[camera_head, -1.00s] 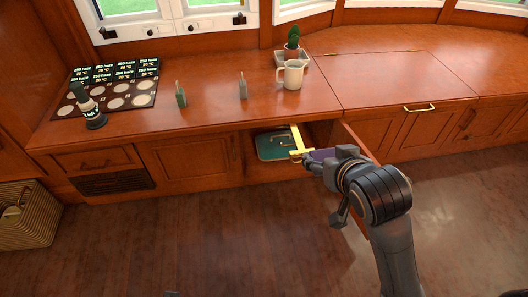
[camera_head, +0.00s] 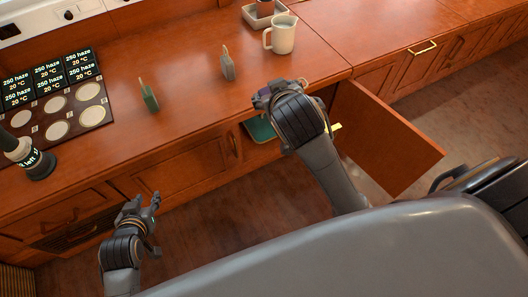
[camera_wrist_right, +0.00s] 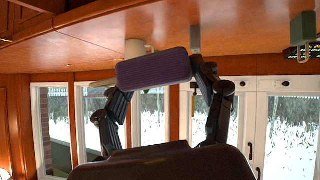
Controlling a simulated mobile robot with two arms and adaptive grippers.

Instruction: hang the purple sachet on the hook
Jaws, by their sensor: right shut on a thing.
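The purple sachet (camera_wrist_right: 153,69) is between the fingers of my right gripper (camera_wrist_right: 158,80) in the right wrist view, which shows the room upside down. In the head view my right gripper (camera_head: 272,93) is at the counter's front edge, above the open cabinet; I cannot make out the sachet there. A brass piece (camera_head: 334,127) shows beside my right forearm at the cabinet opening. It is mostly hidden, and I cannot tell whether it is the hook. My left gripper (camera_head: 143,206) is open and empty, in front of the lower cabinets.
An open cabinet door (camera_head: 385,140) juts out right of my right arm. A teal tray (camera_head: 260,129) shows inside the cabinet.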

